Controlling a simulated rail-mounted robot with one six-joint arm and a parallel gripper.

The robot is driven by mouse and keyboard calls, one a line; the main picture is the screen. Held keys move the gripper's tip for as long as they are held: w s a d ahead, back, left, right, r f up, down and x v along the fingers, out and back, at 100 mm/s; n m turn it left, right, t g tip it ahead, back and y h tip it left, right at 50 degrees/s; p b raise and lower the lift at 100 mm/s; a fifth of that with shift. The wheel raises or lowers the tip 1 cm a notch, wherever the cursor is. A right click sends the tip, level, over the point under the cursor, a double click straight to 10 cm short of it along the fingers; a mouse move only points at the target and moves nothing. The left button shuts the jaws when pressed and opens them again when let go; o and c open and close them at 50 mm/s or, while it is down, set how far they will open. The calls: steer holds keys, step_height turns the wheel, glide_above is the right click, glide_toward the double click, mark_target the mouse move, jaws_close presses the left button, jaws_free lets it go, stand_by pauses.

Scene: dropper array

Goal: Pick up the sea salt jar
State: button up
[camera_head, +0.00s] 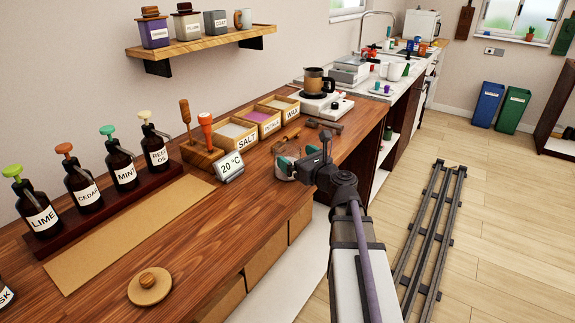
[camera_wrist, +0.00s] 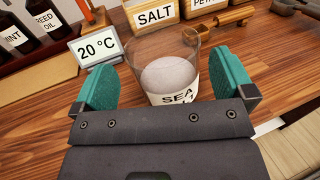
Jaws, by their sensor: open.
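The sea salt jar (camera_wrist: 172,72) is a clear glass with white salt inside and a white label, partly readable as "SEA". It stands upright on the wooden counter, and my gripper hides its lower front. In the head view the jar (camera_head: 285,171) is mostly hidden by my gripper. My gripper (camera_wrist: 168,82) has teal finger pads, one on each side of the jar. The pads are spread wide, with a visible gap to the glass on both sides. In the head view my gripper (camera_head: 294,165) is low at the counter's front edge.
A "20 °C" display (camera_head: 230,167) stands left of the jar. Behind are wooden boxes labelled SALT (camera_head: 238,134), PETALS (camera_head: 263,121) and WAX (camera_head: 283,108). A wooden scoop (camera_wrist: 224,20) lies close behind the jar. Dropper bottles (camera_head: 120,164) line the left.

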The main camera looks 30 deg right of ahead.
mark_target(279, 145)
steer(key=w, duration=0.4)
steer(key=shift+w+a, duration=0.15)
steer(key=shift+a, duration=0.2)
steer(key=shift+r, duration=0.1)
steer(key=c, duration=1.3)
step_height(279, 145, up, 10)
steer(key=p, duration=1)
